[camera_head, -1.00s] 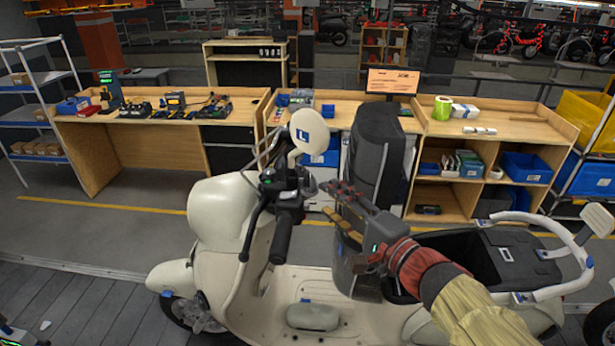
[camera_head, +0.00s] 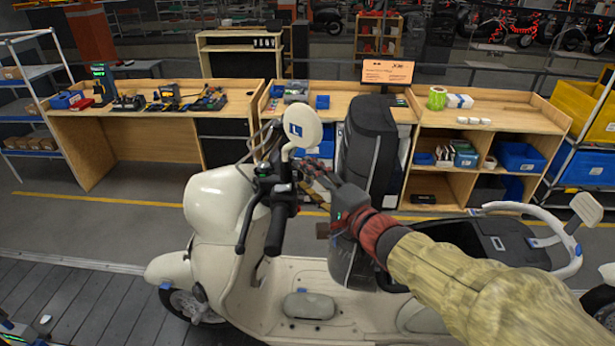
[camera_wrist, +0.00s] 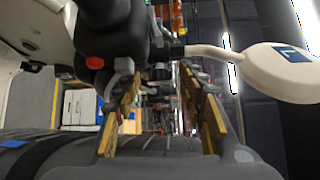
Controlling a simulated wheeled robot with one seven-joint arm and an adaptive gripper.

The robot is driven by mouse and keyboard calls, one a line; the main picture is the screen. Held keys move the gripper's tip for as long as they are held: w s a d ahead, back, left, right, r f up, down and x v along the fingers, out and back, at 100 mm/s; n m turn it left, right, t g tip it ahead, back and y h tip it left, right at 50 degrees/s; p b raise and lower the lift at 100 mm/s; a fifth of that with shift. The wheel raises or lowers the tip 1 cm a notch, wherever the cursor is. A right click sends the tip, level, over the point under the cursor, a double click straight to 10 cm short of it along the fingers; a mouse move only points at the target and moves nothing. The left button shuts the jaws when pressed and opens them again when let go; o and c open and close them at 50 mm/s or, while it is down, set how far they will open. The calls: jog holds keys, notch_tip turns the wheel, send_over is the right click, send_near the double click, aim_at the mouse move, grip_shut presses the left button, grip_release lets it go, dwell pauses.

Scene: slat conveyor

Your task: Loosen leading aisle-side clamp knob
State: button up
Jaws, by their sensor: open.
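A cream scooter (camera_head: 215,215) stands upright on the grey slat conveyor (camera_head: 70,300). No clamp knob can be made out for certain; a small grey part with blue bits (camera_head: 199,294) sits beside the front wheel. My gripper (camera_head: 318,176) is beside the handlebar, just right of the black grip (camera_head: 277,228), well above the footboard. In the wrist view my gripper (camera_wrist: 165,112) is open, its yellow-padded fingers apart, with nothing seen held between them. The handlebar controls with a red button (camera_wrist: 95,62) and the round mirror (camera_wrist: 285,72) are close by.
A tall dark grey upright bag-like shape (camera_head: 368,150) stands behind my gripper. Wooden workbenches (camera_head: 150,92) with tools and bins line the far side of the aisle. The aisle floor (camera_head: 110,215) between conveyor and benches is clear.

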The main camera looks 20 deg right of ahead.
grip_shut()
dwell(0.5)
